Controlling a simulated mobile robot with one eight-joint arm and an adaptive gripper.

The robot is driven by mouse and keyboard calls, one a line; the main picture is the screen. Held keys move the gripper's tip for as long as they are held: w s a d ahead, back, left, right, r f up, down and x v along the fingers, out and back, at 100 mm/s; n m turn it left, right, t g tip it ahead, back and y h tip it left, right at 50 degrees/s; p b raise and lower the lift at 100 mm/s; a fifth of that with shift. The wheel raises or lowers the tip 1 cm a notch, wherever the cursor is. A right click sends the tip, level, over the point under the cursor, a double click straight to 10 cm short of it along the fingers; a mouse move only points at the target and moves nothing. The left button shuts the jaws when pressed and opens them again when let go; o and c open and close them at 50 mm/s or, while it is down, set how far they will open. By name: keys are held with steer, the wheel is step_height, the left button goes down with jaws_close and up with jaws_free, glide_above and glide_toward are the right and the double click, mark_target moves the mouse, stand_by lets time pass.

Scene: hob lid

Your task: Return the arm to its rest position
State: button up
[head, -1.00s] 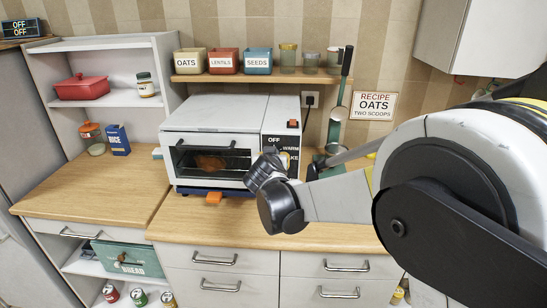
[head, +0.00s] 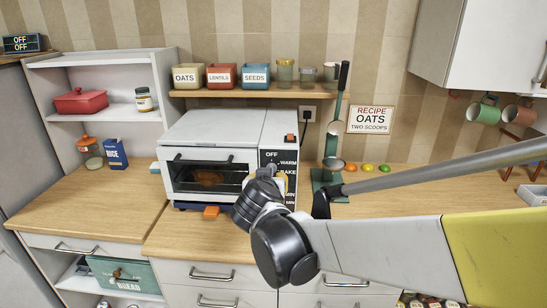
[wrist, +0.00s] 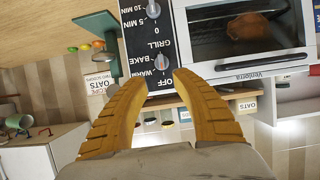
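My arm (head: 380,250) reaches in from the right of the head view, with its wrist in front of the toaster oven's control panel. My gripper (wrist: 161,88) shows in the wrist view as two orange ridged fingers, apart, with nothing between them. In the head view it is mostly hidden behind my wrist. The white toaster oven (head: 215,135) stands on the wooden counter with its glass door shut and something brown inside. It also shows upside down in the wrist view (wrist: 240,68), with its dials beyond my fingertips. I cannot tell whether my fingers touch the panel.
A shelf (head: 250,92) with labelled boxes and jars is above the oven. A green stand (head: 328,180) with a ladle is close right of my wrist. Mugs (head: 484,113) hang under the wall cabinet (head: 480,45) at right.

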steer(key=s+d+f+g+h, duration=0.1)
steer(key=s+d+g, duration=0.1)
steer(key=s+d, duration=0.6)
steer(key=s+d+f+g, duration=0.1)
steer(key=s+d+g, duration=0.1)
steer(key=s+d, duration=0.6)
steer(key=s+d+f+g, duration=0.1)
steer(key=s+d+f, duration=0.1)
steer(key=s, duration=0.4)
steer(key=s+d+f+g+y, duration=0.1)
steer(key=s+d+f, duration=0.2)
steer(key=s, duration=0.3)
steer(key=shift+d, duration=0.45)
steer(key=shift+f, duration=0.1)
